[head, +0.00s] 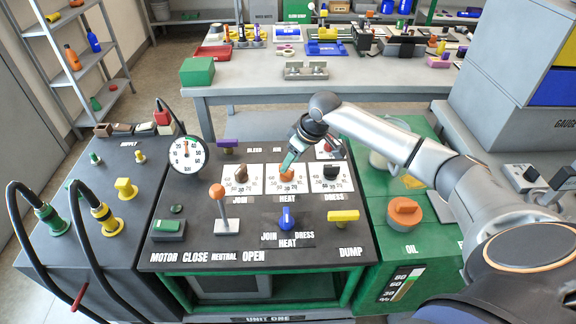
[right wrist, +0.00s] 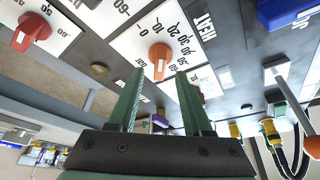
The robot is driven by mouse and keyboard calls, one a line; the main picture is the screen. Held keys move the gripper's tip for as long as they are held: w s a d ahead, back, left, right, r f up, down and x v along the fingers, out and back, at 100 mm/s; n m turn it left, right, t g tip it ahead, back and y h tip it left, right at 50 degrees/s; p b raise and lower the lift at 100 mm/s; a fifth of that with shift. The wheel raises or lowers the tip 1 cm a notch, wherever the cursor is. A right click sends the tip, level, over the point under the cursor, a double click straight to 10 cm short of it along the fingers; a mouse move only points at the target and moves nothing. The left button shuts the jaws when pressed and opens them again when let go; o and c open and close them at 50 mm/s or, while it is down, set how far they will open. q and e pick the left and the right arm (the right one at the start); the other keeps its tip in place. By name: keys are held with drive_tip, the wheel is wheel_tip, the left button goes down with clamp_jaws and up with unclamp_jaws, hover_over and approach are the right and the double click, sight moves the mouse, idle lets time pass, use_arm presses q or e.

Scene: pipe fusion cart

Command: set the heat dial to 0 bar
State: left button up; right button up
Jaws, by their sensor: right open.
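The heat dial (head: 287,175) is an orange knob on a white numbered plate above the HEAT label, in the middle of the three dials. In the right wrist view the orange knob (right wrist: 160,57) shows ahead, its numbers around one side. I cannot tell which number it points to. My right gripper (head: 288,163) reaches in from the right and hangs over the dial, hiding part of it. In the wrist view my right gripper (right wrist: 160,78) has its two green fingers apart with nothing between them, the knob just beyond the tips. My left gripper is out of view.
The join dial (head: 241,174) and black dress dial (head: 331,172) flank it closely. A lever with an orange ball (head: 217,192), a blue selector (head: 287,219) and a yellow dump handle (head: 343,216) stand nearer. A pressure gauge (head: 188,156) rises at the left.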

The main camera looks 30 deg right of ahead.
drive_tip(key=shift+x, duration=1.5)
drive_tip(key=shift+c, duration=0.2)
clamp_jaws()
